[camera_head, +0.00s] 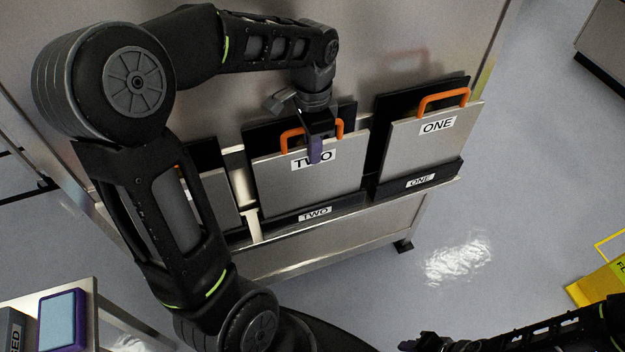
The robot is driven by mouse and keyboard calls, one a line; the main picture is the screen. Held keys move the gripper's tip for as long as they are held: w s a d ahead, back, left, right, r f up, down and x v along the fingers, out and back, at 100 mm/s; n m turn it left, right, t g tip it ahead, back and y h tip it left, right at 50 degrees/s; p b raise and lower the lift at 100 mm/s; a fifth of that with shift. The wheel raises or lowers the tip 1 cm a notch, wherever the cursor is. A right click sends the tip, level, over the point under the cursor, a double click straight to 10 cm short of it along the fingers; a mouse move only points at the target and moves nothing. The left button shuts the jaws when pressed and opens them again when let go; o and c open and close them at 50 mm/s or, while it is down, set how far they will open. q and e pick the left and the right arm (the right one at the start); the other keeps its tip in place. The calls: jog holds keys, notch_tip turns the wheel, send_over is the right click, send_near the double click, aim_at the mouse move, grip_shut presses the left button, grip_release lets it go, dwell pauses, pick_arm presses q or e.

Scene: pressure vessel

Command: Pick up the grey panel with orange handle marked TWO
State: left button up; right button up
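The grey panel marked TWO (308,184) stands in a black holder, also labelled TWO (315,214), on the front of a metal cabinet. Its orange handle (289,139) is at its top edge. My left gripper (316,150) reaches down from above at the middle of that handle, and a purple fingertip covers part of the handle and the TWO label. I cannot tell whether the fingers are closed around the handle. My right gripper (425,343) shows only partly at the bottom edge, away from the panels, and its fingers are unclear.
A grey panel marked ONE (425,145) with an orange handle stands in its holder to the right. Another panel (217,199) to the left is partly hidden by my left arm. A purple-framed item (62,322) lies on a table at lower left.

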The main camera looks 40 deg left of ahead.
pick_arm(q)
grip_shut()
dwell(1.0)
